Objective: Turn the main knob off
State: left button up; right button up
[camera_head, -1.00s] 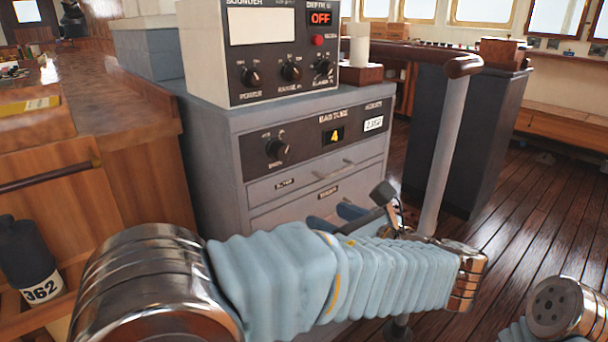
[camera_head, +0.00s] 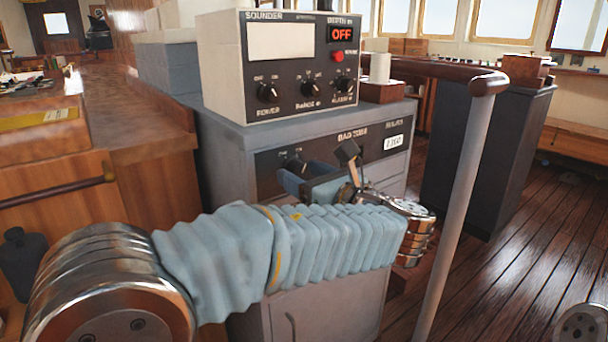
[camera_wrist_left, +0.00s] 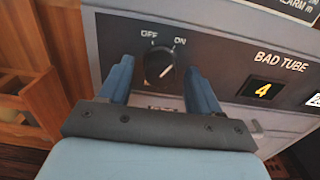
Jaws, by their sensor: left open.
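The round black knob (camera_wrist_left: 159,64) sits on the dark panel of the grey cabinet, with OFF at its upper left and ON at its upper right. Its white mark points to the upper right, towards ON. In the head view the knob (camera_head: 293,165) is partly hidden behind my left gripper (camera_head: 304,172). In the left wrist view my left gripper (camera_wrist_left: 160,66) is open, with one blue finger on each side of the knob. I see a gap on both sides, and cannot tell whether the tips reach around it. My right gripper is out of view.
The BAD TUBE display (camera_wrist_left: 263,90) shows a yellow 4, right of the knob. The sounder box (camera_head: 276,75) with a red OFF display stands on the cabinet. A grey post (camera_head: 462,200) rises at the right. A wooden counter (camera_head: 75,150) stands at the left.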

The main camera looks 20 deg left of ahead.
pick_arm(q)
jog(key=shift+w+a, duration=0.1)
jog(key=shift+a, duration=0.05)
jog(key=shift+c, duration=0.3)
jog(key=c, duration=1)
